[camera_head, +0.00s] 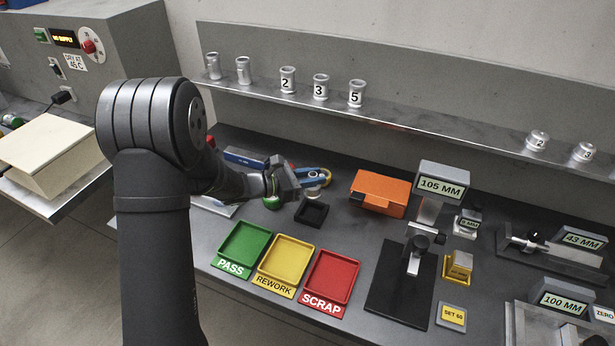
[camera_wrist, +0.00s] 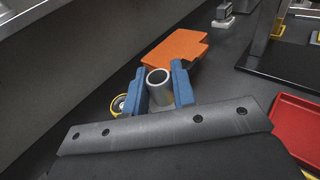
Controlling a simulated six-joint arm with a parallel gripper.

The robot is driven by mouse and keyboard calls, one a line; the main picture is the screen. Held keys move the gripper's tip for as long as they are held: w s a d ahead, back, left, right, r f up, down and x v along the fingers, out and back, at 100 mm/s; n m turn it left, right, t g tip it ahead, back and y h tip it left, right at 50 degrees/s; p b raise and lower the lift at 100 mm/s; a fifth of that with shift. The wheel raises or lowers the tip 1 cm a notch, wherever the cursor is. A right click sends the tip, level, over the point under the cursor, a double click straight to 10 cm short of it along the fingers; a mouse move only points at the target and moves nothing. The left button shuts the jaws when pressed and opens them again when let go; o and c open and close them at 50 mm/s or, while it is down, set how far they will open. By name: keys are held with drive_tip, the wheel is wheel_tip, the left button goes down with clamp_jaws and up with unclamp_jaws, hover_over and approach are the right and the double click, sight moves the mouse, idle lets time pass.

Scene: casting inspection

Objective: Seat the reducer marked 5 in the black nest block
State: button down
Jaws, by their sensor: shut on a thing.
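My gripper (camera_head: 318,174) is above the bench, behind and slightly right of the black nest block (camera_head: 312,212). In the wrist view its blue fingers (camera_wrist: 160,92) are shut on a grey hollow metal part (camera_wrist: 158,84), held with its open round end towards the camera. No number shows on this part, and the fingers largely hide it in the head view. A reducer marked 5 (camera_head: 356,93) stands upright on the back shelf. The black nest block looks empty and does not show clearly in the wrist view.
Reducers marked 2 (camera_head: 287,79) and 3 (camera_head: 320,87) stand on the shelf (camera_head: 430,131). An orange box (camera_head: 378,193) lies right of my gripper. Green (camera_head: 243,247), yellow (camera_head: 286,262) and red (camera_head: 331,278) trays lie in front. A gauge stand (camera_head: 415,250) stands to the right.

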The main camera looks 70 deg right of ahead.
sight(312, 192)
drive_tip(key=shift+f, duration=2.85)
drive_tip(key=shift+f, duration=1.5)
drive_tip(key=c, duration=1.1)
unclamp_jaws()
drive_tip(key=v, duration=1.7)
drive_tip(key=shift+w+a+f, duration=0.1)
drive_tip(key=shift+w, duration=0.1)
drive_tip(key=x, duration=1.7)
drive_tip(key=shift+s, duration=0.2)
